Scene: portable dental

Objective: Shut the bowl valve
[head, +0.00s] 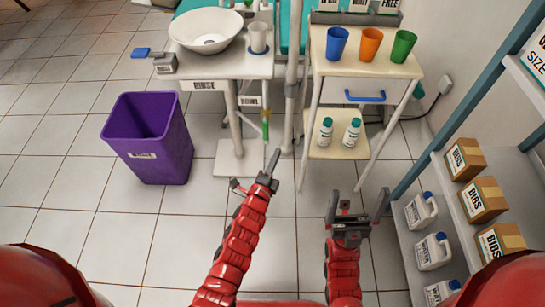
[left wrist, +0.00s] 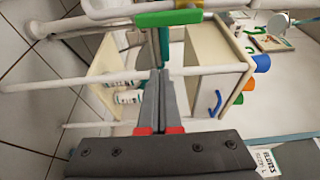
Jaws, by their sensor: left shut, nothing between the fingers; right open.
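The bowl valve shows a green lever (head: 266,130) and a yellow fitting (head: 265,113) on a thin pipe below the BOWL label (head: 248,101). In the left wrist view the green lever (left wrist: 170,18) lies along a white pipe at the top, near the yellow fitting (left wrist: 197,4). My left gripper (head: 274,158) is shut and empty, just below and apart from the lever in the head view. Its closed fingers (left wrist: 163,76) point towards the lever in the wrist view. My right gripper (head: 357,203) is open and empty over the floor, further right.
The white bowl (head: 206,28) and a cup (head: 258,37) stand on the rinse stand. A white post (head: 291,85) rises right of the valve. A cart (head: 362,63) with coloured cups and bottles stands right. A purple bin (head: 150,140) is left. Shelves (head: 452,220) line the right wall.

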